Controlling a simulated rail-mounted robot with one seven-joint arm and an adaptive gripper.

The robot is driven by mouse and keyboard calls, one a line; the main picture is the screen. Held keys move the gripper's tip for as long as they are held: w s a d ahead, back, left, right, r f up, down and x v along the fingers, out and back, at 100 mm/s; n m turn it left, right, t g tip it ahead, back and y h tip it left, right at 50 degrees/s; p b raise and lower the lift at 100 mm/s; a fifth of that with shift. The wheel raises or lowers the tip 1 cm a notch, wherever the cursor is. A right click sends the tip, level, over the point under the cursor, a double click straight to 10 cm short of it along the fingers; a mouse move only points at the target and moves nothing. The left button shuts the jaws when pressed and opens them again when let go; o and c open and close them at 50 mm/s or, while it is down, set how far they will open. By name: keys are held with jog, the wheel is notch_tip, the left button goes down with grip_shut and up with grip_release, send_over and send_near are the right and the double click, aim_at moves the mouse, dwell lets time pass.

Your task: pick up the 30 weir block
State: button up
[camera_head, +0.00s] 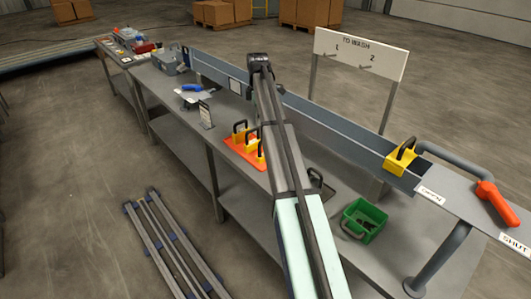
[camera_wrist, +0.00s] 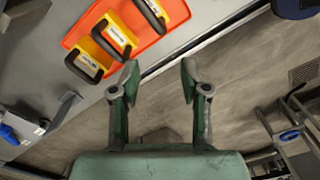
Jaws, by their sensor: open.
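Three yellow weir blocks with black handles sit on an orange tray (camera_head: 238,151). In the wrist view, the tray (camera_wrist: 152,41) is at the upper left, with one block (camera_wrist: 88,62) nearest its lower edge, a middle block (camera_wrist: 113,42) and a third block (camera_wrist: 173,10) cut by the top edge. Their white labels are too small to read surely, so I cannot tell which is the 30. My gripper (camera_wrist: 160,82) is open and empty, its fingers pointing beside the tray toward the bench edge and floor. In the head view my arm hides the gripper.
Another yellow block (camera_head: 399,160) sits at the right end of the long grey trough (camera_head: 335,136). A green bin (camera_head: 363,221) stands on the bench at right. A "TO WASH" rack (camera_head: 360,55) stands behind. A small sign (camera_head: 205,114) stands left of the tray.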

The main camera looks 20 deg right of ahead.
jog(key=p, duration=0.3)
send_over(260, 156)
jog(key=w, duration=0.1)
notch_tip(260, 156, down, 12)
jog(key=shift+d+r, duration=0.1)
jog(key=shift+s+f+p, duration=0.1)
jog(key=shift+f+p, duration=0.95)
jog(key=shift+f, duration=1.6)
grip_shut()
